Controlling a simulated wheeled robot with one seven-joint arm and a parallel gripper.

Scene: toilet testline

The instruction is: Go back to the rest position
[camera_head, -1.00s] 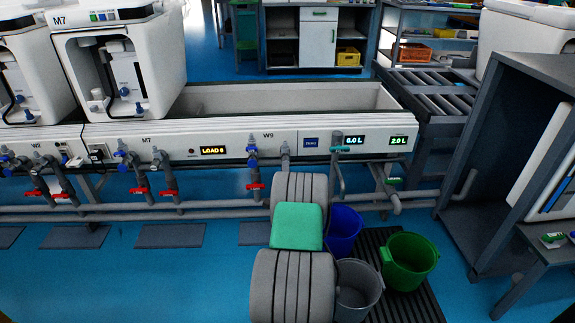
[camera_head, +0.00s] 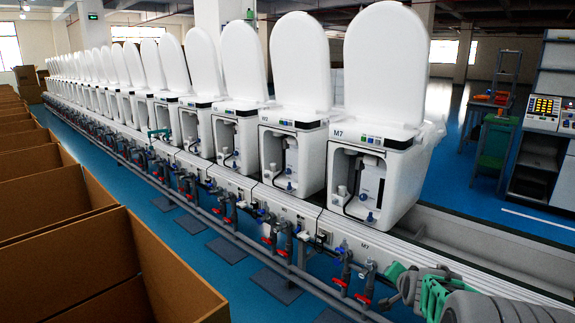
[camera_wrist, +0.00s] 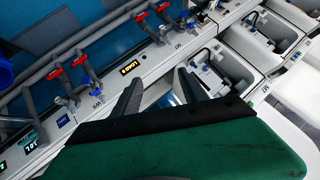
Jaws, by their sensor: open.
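My gripper (camera_wrist: 160,76) shows in the wrist view with its two dark fingers spread apart and nothing between them. It hangs over the front edge of the white test bench, near the LOAD display (camera_wrist: 130,68). Its green body fills the lower part of that view. In the head view my grey and green arm lies low at the right, in front of the bench; the fingers are too small to make out there.
A long row of white toilets (camera_head: 385,65) stands on the bench. Red-handled valves and grey pipes (camera_head: 250,245) run along its front. Open cardboard boxes (camera_head: 60,220) line the left side. Blue floor (camera_head: 205,240) lies between boxes and bench.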

